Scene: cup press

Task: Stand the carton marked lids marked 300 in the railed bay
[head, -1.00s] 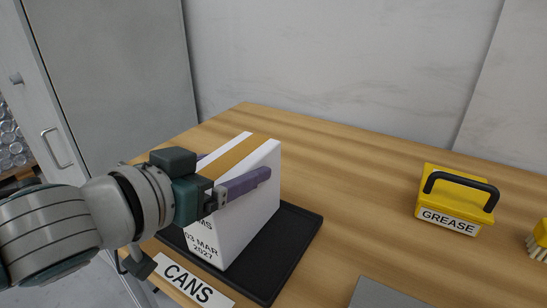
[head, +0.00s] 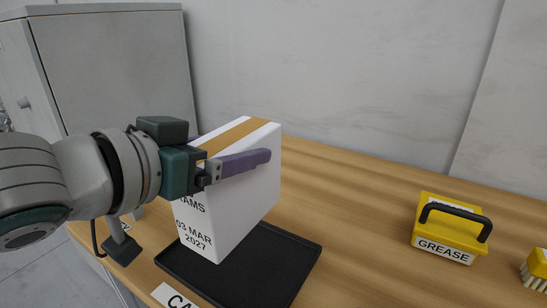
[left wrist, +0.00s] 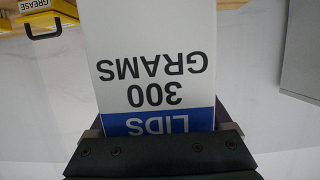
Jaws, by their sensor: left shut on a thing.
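The white carton (head: 245,205) has a tan tape strip on top and text reading "...AMS" and "03 MAR 2027" in the head view. In the left wrist view its label (left wrist: 150,85) reads "LIDS 300 GRAMS", upside down. My left gripper (head: 236,160) is shut on the carton near its top, one purple finger across the near right face; the other finger is mostly hidden. The carton is roughly upright and appears raised a little above the black tray (head: 285,258). The railed bay is not in view. My right gripper is not in view.
A label (head: 175,297), partly cut off, lies at the tray's front edge. A yellow box marked GREASE (head: 448,232) with a black handle and a yellow brush (head: 537,266) stand at the right. The wooden table (head: 360,215) between is clear. A grey cabinet (head: 115,65) stands back left.

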